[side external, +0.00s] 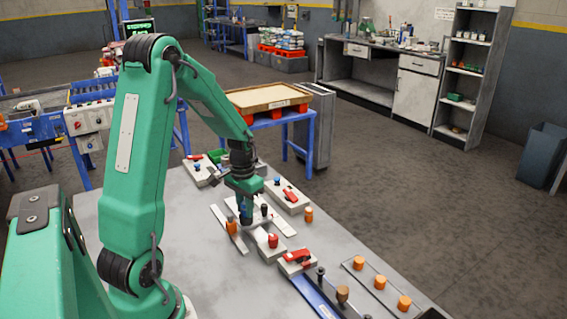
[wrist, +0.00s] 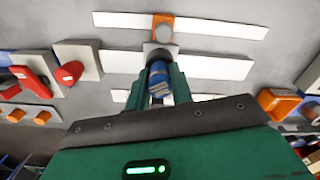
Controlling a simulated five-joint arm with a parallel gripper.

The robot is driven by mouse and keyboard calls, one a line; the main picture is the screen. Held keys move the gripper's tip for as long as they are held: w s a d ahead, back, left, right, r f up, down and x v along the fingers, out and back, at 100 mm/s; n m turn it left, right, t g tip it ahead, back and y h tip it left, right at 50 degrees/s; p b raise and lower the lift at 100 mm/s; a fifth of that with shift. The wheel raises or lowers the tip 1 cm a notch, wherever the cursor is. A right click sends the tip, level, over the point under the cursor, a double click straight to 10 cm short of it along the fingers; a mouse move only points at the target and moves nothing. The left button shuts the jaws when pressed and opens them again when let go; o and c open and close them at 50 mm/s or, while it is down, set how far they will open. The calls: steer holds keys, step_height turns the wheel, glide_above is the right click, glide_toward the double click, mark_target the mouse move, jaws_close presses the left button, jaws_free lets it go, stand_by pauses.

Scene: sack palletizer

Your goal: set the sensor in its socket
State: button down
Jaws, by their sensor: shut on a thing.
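The sensor, which I take to be the dark blue cylinder (wrist: 158,80), is held between my gripper's fingers in the wrist view. In the side view its blue body (side external: 246,213) hangs below my gripper (side external: 245,200), roughly upright, over the pale strips on the bench. My gripper (wrist: 160,88) is shut on it. A small grey block (wrist: 156,49) shows just beyond the sensor, between white strips (wrist: 205,64). I cannot tell whether this is the socket, or whether the sensor touches anything below, as the fingers and sensor hide that spot.
An orange piece (wrist: 163,20) stands close beyond the sensor; an orange cylinder (side external: 231,227) is close by in the side view. Red-topped blocks (side external: 272,241) and a red lever block (side external: 297,259) are nearby. A blue rail with posts (side external: 312,292) lies nearer the front.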

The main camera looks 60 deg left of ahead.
steer(key=shift+f, duration=0.1)
stand_by(0.3)
steer(key=c, duration=1.1)
jaws_free()
steer(key=shift+f, duration=0.1)
steer(key=shift+c, duration=0.2)
steer(key=shift+d, duration=0.1)
steer(key=shift+r, duration=4.1)
steer(key=shift+d+r, duration=0.15)
steer(key=shift+r, duration=0.05)
steer(key=s+d+r+m+t, duration=0.1)
steer(key=s+d+r, duration=0.3)
steer(key=d, duration=0.6)
steer(key=s+d+r+m+t, duration=0.2)
steer(key=s+d+r+t, duration=0.2)
steer(key=d+r, duration=0.3)
steer(key=d, duration=0.4)
steer(key=shift+s+t, duration=0.3)
steer(key=shift+s, duration=0.1)
